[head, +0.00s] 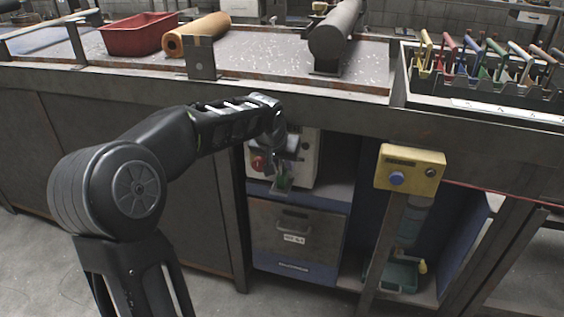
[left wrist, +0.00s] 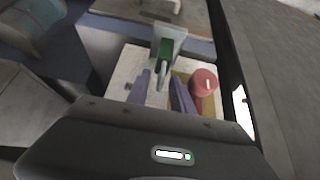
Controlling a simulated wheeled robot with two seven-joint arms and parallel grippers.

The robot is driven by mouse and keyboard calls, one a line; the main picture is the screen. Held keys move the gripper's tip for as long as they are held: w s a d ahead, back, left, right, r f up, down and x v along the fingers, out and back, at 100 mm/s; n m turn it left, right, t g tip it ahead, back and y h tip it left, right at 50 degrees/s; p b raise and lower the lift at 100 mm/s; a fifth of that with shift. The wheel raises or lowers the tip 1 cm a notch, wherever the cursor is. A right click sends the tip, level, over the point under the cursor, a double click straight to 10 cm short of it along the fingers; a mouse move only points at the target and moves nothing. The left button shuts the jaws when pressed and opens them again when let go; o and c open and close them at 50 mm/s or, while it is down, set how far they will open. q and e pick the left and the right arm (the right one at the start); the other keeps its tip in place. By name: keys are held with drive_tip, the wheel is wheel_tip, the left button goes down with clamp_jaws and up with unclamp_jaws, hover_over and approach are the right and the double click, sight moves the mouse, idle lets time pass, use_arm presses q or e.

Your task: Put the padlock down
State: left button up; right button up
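The green padlock (left wrist: 166,48) sits at a small grey bracket (left wrist: 178,31) on the front of a pale control box (left wrist: 128,63). In the head view the padlock (head: 284,182) is a small green patch just below my left gripper (head: 286,160). In the left wrist view the two purple-grey fingers of my left gripper (left wrist: 161,88) stand apart, with the shackle showing between their tips and a gap on each side. I see no clear contact between fingers and padlock. My right gripper is in neither view.
A red knob (left wrist: 204,82) on the control box is close beside one finger. A drawer cabinet (head: 296,236) stands below. A yellow button box (head: 410,168) is to the right. Colourful tools (head: 480,58) stand in a rack.

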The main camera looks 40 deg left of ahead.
use_arm(q)
drive_tip(key=shift+r, duration=0.1)
drive_tip(key=shift+r, duration=0.25)
drive_tip(key=p+v, duration=0.3)
drive_tip(key=v, duration=0.8)
drive_tip(key=shift+s+r, duration=0.3)
drive_tip(key=shift+d+f, duration=0.1)
